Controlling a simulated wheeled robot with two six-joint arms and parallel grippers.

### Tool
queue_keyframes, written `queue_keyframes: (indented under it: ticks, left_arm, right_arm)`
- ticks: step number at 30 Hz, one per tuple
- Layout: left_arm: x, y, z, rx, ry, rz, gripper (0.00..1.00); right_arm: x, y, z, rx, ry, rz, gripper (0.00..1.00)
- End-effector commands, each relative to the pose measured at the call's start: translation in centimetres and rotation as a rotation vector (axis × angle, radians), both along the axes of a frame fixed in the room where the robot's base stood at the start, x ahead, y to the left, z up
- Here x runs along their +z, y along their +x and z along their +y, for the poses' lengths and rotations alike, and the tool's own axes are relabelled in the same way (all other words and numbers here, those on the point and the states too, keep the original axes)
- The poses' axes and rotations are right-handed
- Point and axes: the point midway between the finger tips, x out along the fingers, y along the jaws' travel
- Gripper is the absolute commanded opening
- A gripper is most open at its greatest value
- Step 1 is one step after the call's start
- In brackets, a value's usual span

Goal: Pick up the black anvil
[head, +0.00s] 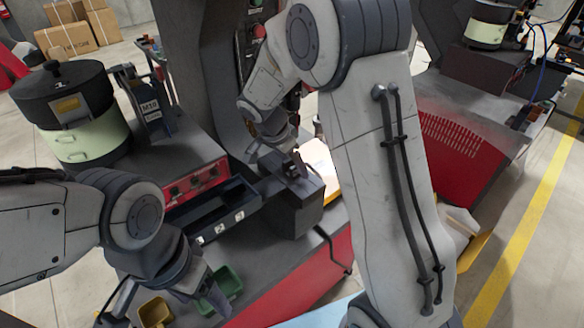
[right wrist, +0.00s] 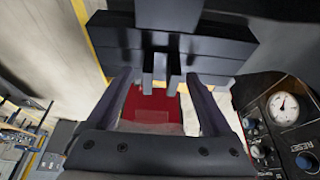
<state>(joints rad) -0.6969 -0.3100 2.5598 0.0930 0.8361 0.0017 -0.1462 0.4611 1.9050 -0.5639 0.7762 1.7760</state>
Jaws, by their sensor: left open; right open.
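A dark, blocky piece that looks like the black anvil (head: 298,210) stands on the grey machine top in the head view, with a small dark fixture on it. In the right wrist view a black stepped block (right wrist: 215,48) fills the top, with two short prongs pointing at my gripper; I cannot tell which part is the anvil. My right gripper (head: 280,150) is open beside the small fixture. Its fingers (right wrist: 165,90) stand either side of the prongs, with gaps showing. My left gripper (head: 155,292) is open and empty over small bins at the lower left.
A green bin (head: 226,282) and yellow bin (head: 156,312) lie below my left gripper. A black tray (head: 212,211) and red switch panel (head: 196,184) stand left of the block. A black-lidded feeder (head: 85,135) is at left. A gauge panel (right wrist: 285,120) is close right of my right gripper.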

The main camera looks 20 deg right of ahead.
Motion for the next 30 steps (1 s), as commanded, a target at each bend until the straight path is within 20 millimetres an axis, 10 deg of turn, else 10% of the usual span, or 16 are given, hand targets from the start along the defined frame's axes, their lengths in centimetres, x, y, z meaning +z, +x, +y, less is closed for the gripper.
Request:
queue_keyframes:
  ticks: [6,13,30]
  left_arm:
    - [0.0,0.0,0.0,0.000,0.000,0.000,0.76]
    - [0.0,0.0,0.0,0.000,0.000,0.000,0.76]
    - [-1.0,0.0,0.0,0.000,0.000,0.000,0.76]
  right_arm:
    - [-0.1,0.0,0.0,0.000,0.000,0.000,0.85]
    - [-0.1,0.0,0.0,0.000,0.000,0.000,0.00]
    - [1.6,0.1,0.0,-0.001,0.001,-0.007,0.00]
